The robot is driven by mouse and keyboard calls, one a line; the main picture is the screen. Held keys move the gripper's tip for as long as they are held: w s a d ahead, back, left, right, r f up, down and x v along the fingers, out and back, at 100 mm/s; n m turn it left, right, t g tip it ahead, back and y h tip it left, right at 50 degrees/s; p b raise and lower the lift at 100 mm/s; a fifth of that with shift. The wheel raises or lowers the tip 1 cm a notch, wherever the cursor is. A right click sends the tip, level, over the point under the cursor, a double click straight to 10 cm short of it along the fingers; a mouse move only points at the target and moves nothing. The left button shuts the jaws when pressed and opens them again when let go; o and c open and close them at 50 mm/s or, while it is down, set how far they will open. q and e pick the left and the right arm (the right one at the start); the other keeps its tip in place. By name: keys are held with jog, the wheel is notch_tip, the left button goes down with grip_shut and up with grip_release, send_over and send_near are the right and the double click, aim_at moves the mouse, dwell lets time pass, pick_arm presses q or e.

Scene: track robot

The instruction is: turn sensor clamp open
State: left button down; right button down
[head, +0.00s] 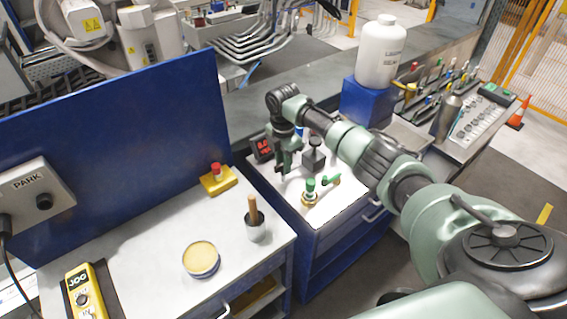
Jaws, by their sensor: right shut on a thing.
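My right gripper (284,165) reaches down over the white-topped cabinet from the arm that comes in from the right. It is shut on a small part, taken to be the sensor clamp, which is mostly hidden by the dark fingers. How far the clamp is turned cannot be made out. Beside the gripper a dark box with a red display (262,148) stands on the left and a dark block with a knob on top (314,158) on the right. My left gripper is not in view.
A green-topped brass fitting (310,192) and a green-handled valve (331,181) stand in front of the gripper. A blue panel (130,150) rises on the left. A white bottle (381,52) stands on a blue block behind my arm. The left bench holds a round tin (201,260).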

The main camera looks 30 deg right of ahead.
jog(key=c, duration=1.2)
grip_release()
jog(key=shift+c, duration=0.2)
notch_tip(320, 180, up, 7)
jog(key=shift+f+b, duration=0.1)
jog(key=shift+b, duration=0.9)
jog(key=shift+r, duration=0.6)
jog(key=shift+f, duration=0.1)
